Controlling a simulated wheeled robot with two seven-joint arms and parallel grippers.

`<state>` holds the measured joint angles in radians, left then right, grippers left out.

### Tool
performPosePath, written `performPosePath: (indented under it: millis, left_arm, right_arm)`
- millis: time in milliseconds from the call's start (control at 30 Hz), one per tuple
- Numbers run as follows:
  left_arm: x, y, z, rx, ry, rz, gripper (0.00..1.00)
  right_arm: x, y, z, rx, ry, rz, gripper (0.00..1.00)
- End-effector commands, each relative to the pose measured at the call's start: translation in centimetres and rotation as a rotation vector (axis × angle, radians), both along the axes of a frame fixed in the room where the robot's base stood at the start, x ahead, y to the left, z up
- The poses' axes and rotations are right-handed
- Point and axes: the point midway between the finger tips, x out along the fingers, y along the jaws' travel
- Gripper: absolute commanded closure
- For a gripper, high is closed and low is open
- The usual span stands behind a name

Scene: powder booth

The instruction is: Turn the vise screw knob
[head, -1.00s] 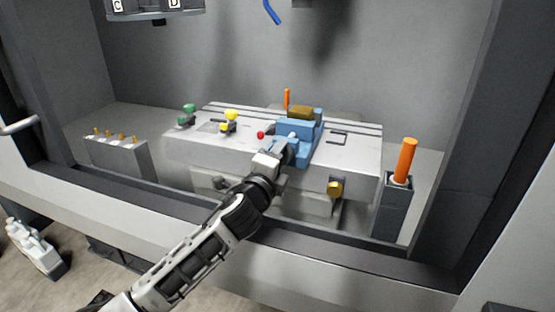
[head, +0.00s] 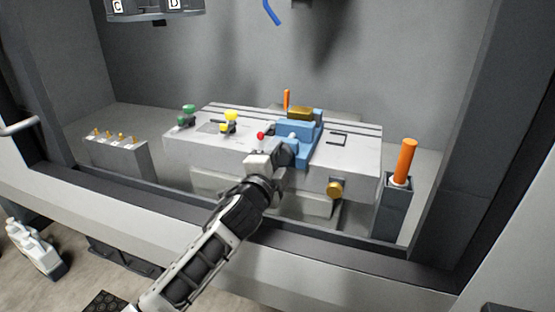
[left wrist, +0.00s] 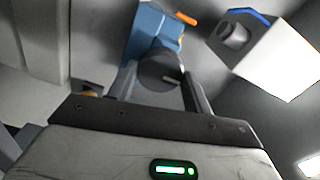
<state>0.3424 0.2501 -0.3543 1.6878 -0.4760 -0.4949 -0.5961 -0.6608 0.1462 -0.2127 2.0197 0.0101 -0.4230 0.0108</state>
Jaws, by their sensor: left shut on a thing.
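The blue vise (head: 298,130) stands on the grey machine table, with a brown-gold block (head: 301,112) at its top. It also shows in the left wrist view (left wrist: 147,30). The vise screw knob is a dark round knob (left wrist: 160,70) with a pale mark on its face, at the front of the vise. My left gripper (head: 287,150) reaches the front of the vise. In the left wrist view my left gripper (left wrist: 160,82) has its fingers on either side of the knob and is shut on it. My right gripper is not in view.
On the table (head: 220,150) stand a green part (head: 187,115), a yellow part (head: 230,120) and a red ball-topped lever (head: 261,135). A gold knob (head: 335,189) sticks out of the table front. An orange-handled tool (head: 405,160) stands at right. A grey block (head: 118,155) with several pegs stands at left.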

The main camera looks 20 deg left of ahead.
Motion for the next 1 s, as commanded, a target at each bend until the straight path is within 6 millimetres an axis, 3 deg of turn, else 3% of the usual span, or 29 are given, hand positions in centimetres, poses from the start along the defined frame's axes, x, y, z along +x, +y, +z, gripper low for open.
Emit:
performPosePath:
  millis: [133,167,233,533,667,1000]
  left_arm:
    - [0.0,0.0,-0.1,0.001,0.001,0.001,0.73]
    - [0.0,0.0,-0.1,0.001,0.001,0.001,0.47]
    - [0.0,0.0,-0.1,0.002,0.001,0.001,0.28]
    - [-0.1,0.0,-0.1,0.002,0.001,0.0,0.28]
    - [-1.1,0.1,-0.1,0.003,0.001,0.0,0.28]
    - [-8.7,0.3,-0.3,0.003,0.003,-0.001,0.28]
  right_arm:
    - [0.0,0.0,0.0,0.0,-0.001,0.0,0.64]
    - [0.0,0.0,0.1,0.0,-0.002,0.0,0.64]
    - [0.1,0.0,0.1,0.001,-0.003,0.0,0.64]
    - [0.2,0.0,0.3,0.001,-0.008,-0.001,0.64]
    - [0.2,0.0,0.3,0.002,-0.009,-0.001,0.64]
    - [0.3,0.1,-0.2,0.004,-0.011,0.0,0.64]
